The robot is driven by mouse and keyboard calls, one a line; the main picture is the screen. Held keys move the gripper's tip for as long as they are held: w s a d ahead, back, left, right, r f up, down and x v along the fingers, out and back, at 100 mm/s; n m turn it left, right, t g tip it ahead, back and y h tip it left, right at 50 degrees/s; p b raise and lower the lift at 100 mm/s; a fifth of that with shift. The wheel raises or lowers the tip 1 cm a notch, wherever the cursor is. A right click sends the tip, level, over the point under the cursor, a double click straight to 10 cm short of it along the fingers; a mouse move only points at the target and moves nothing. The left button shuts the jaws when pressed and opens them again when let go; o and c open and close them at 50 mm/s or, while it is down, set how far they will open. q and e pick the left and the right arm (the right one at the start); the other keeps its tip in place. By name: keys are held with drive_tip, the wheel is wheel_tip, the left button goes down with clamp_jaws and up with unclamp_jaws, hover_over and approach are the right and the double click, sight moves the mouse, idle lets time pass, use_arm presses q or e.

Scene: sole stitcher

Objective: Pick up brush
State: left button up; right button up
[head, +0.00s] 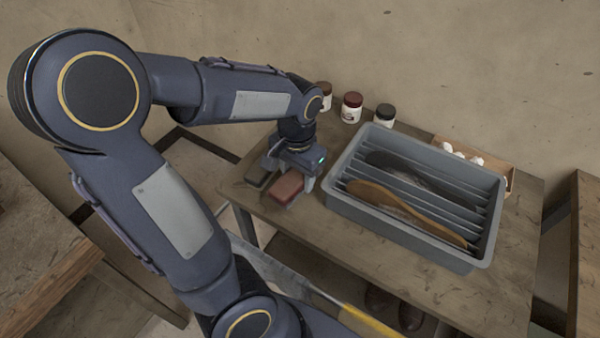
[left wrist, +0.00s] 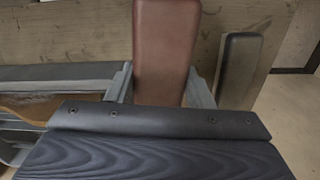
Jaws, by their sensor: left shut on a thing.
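The brush (head: 286,188) has a reddish-brown block-shaped back and is at the left end of the wooden table, left of the grey bin. My left gripper (head: 293,182) reaches down over it, with a finger on each side. In the left wrist view the brush (left wrist: 166,50) shows between the two fingers (left wrist: 160,88), which are shut on its sides. Its underside is hidden, and I cannot tell whether it touches the table. My right gripper is not in view.
A grey bin (head: 345,202) with slats holds brown and dark soles. A dark block (head: 257,176) lies beside the brush. Several jars, including a red-lidded one (head: 351,107), and a small wooden box (head: 500,165) stand behind. The table's front right (head: 470,290) is clear.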

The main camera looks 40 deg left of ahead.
sight(287, 199)
use_arm(q)
drive_tip(key=s+d+r, duration=0.1)
drive_tip(key=s, duration=0.2)
drive_tip(key=s+d+r, duration=0.3)
drive_tip(key=s+r, duration=0.1)
drive_tip(key=s, duration=0.1)
drive_tip(key=shift+s+d+p, duration=0.25)
drive_tip(key=shift+s+p, duration=0.1)
drive_tip(key=o, duration=0.4)
drive_tip(key=shift+c, duration=1.2)
